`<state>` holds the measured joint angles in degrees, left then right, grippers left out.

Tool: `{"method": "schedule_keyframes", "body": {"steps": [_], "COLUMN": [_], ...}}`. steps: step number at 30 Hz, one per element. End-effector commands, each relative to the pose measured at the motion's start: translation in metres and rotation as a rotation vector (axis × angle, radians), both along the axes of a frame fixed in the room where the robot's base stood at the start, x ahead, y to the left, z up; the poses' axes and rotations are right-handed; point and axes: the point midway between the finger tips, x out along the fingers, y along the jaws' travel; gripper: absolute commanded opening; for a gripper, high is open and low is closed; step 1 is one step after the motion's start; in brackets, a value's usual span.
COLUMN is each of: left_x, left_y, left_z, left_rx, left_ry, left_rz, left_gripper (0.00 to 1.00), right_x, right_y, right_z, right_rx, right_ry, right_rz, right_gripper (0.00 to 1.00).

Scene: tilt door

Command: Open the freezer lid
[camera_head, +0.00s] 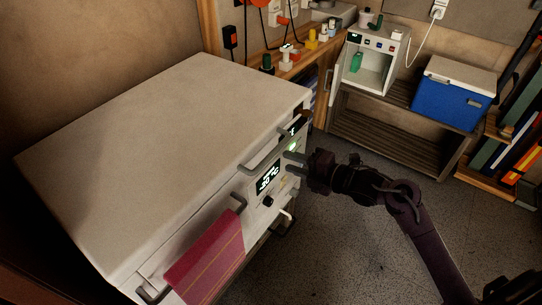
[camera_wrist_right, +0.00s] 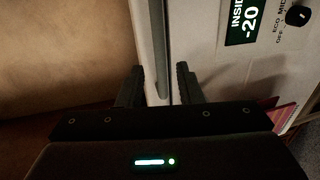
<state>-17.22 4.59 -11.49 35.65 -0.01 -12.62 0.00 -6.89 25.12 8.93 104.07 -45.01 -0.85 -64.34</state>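The white chest freezer's lid (camera_head: 170,120) lies flat and closed in the head view. A light bar handle (camera_head: 262,158) runs along the lid's front edge, above a display panel (camera_head: 269,178) reading about -20 °C. My left gripper is not in view.
A red cloth (camera_head: 207,260) hangs from a rail on the freezer's front. A shelf unit (camera_head: 385,135) at the back holds a small open white cabinet (camera_head: 368,65) and a blue cooler (camera_head: 452,95). Books stand at the right. Grey floor (camera_head: 345,245) is clear before the freezer.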

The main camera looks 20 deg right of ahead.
Motion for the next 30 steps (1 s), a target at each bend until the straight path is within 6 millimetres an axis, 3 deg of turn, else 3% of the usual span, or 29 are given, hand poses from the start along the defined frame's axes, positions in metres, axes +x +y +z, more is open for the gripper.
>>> {"method": "schedule_keyframes", "body": {"steps": [12,25,30], "left_x": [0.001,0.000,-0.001], "left_y": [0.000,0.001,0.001], "left_z": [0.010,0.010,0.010], "left_rx": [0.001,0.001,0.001], "left_ry": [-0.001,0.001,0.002], "left_rz": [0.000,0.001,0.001], "left_gripper": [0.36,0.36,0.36], "right_x": [0.048,0.057,0.057], "right_y": [0.037,0.045,0.045], "right_z": [-0.010,-0.015,-0.015], "right_rx": [0.003,-0.001,-0.001], "right_ry": [-0.003,-0.001,-0.001], "right_rz": [-0.001,0.000,-0.001], "right_gripper": [0.32,0.32,0.11]}}
